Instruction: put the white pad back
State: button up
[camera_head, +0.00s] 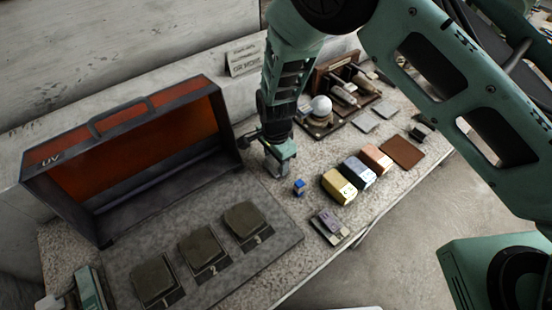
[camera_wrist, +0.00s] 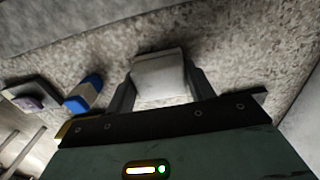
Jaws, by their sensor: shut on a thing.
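The white pad (camera_wrist: 160,78) sits between the two fingers of my gripper (camera_wrist: 158,92) in the wrist view. My gripper is shut on it, with a dark finger on each side. In the head view my gripper (camera_head: 278,165) points down, low over the speckled bench between the UV box and the small blue block. The pad is mostly hidden there by the gripper. I cannot tell whether the pad touches the bench.
A small blue block (camera_head: 299,187) stands close right of my gripper. Yellow (camera_head: 339,186), dark-and-white (camera_head: 358,172) and pink (camera_head: 376,159) blocks are further right. An open UV box (camera_head: 130,150) and a grey board (camera_head: 285,235) with numbered dark pads lie left. A white sphere (camera_head: 321,106) is behind.

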jog(key=shift+f, duration=0.1)
jog(key=shift+f, duration=0.1)
jog(key=o, duration=1)
notch_tip(320, 180, up, 11)
jog(key=b, duration=0.3)
jog(key=s+d+r+n+g+y, duration=0.1)
jog(key=s+d+r+n, duration=0.1)
jog(key=s+r+n, duration=0.4)
jog(key=s+d+r+n+y, duration=0.1)
jog(key=s+d+r+n, duration=0.25)
jog(key=s+r, duration=0.35)
jog(key=s+d+n, duration=0.2)
jog(key=s+n, duration=0.1)
jog(key=s+d+r+n+h, duration=0.1)
jog(key=s+d+n, duration=0.1)
jog(key=s+n, duration=0.1)
jog(key=s+d+r+n+t, duration=0.1)
jog(key=s+d+n, duration=0.1)
jog(key=s, duration=0.3)
jog(key=shift+s+d+n, duration=0.15)
jog(key=shift+d+n, duration=0.05)
jog(key=shift+n, duration=0.55)
